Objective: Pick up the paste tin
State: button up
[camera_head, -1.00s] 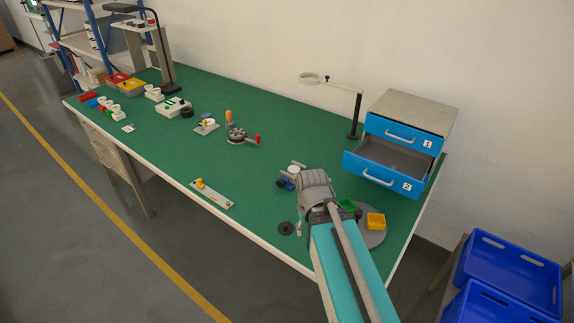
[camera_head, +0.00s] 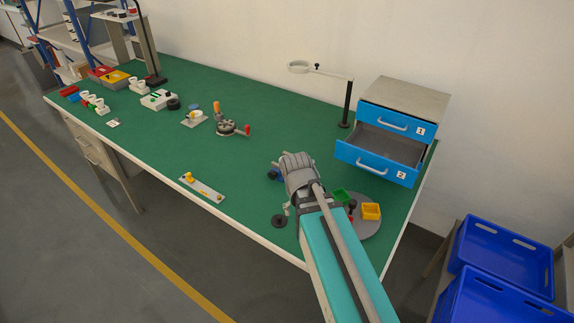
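I cannot pick out the paste tin with certainty; it may be hidden behind my arm. My gripper (camera_head: 279,168) is at the far end of my grey and teal arm, over the right half of the green bench. The wrist covers most of it, and its fingers are too small and hidden to read.
A grey round tray (camera_head: 371,226) with yellow and green bins (camera_head: 370,211) is right of my arm. A blue drawer cabinet (camera_head: 376,151) has its lower drawer open. A magnifier stand (camera_head: 346,105) rises behind.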

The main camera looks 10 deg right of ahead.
aim_at(274, 167)
jog(key=w+m+h, duration=0.1)
jog(key=w, duration=0.1)
jog(key=w+f+m+h+b, duration=0.1)
jog(key=w, duration=0.1)
jog(key=w+t+b, duration=0.1)
jog(key=w, duration=0.2)
jog(key=shift+a+f+m+h, duration=0.35)
jog(key=shift+f+m+h, duration=0.05)
jog(key=w+m+h+b, duration=0.1)
jog(key=w, duration=0.1)
jog(key=w+a+m+t+h+b, duration=0.1)
jog(key=w, duration=0.1)
jog(key=w+a+b, duration=0.1)
jog(key=w, duration=0.2)
jog(key=shift+a+m+t+h, duration=0.2)
jog(key=shift+m+t+h, duration=0.2)
jog(key=w+a+r+m+t+h+b, duration=0.2)
jog(key=w+a+m+t+h+b, duration=0.1)
jog(key=w+a, duration=0.4)
jog(key=shift+w+a+r+m+t, duration=0.15)
jog(key=shift+w+r+m+t, duration=0.45)
jog(key=shift+w, duration=0.5)
jog(key=shift+f+g, duration=0.25)
jog(key=shift+g, duration=0.05)
